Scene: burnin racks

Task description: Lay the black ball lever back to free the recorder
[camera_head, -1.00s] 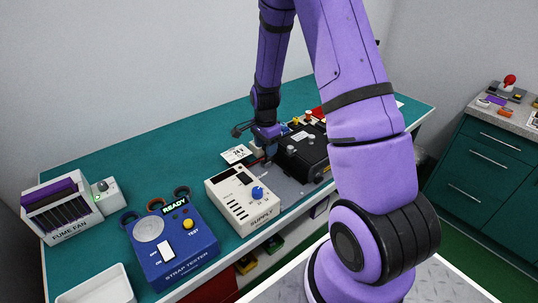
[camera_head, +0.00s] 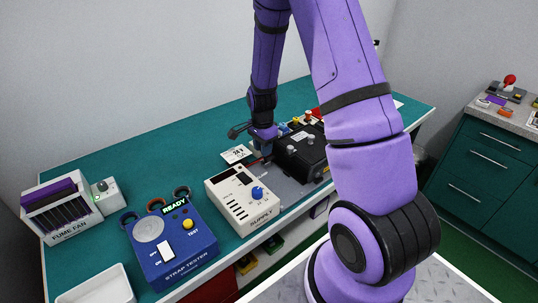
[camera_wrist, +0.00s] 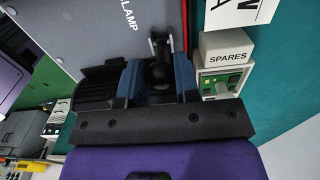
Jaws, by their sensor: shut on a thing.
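In the wrist view, the black ball lever (camera_wrist: 160,76) stands between the two blue fingers of my gripper (camera_wrist: 158,82), which is shut on it. A pale fork-like bracket shows at the lever's far end, beside the word CLAMP on a grey plate (camera_wrist: 85,25). In the head view, my gripper (camera_head: 262,148) is low at the left side of the black recorder (camera_head: 301,152), a box with knobs on top. The lever is hidden there by my gripper and the beige supply box.
The beige supply box (camera_head: 240,200) stands close in front of my gripper. The blue strap tester (camera_head: 170,240) and fume fan rack (camera_head: 62,208) are further left. A small SPARES box (camera_wrist: 226,47) is right of the fingers in the wrist view. The back left bench is clear.

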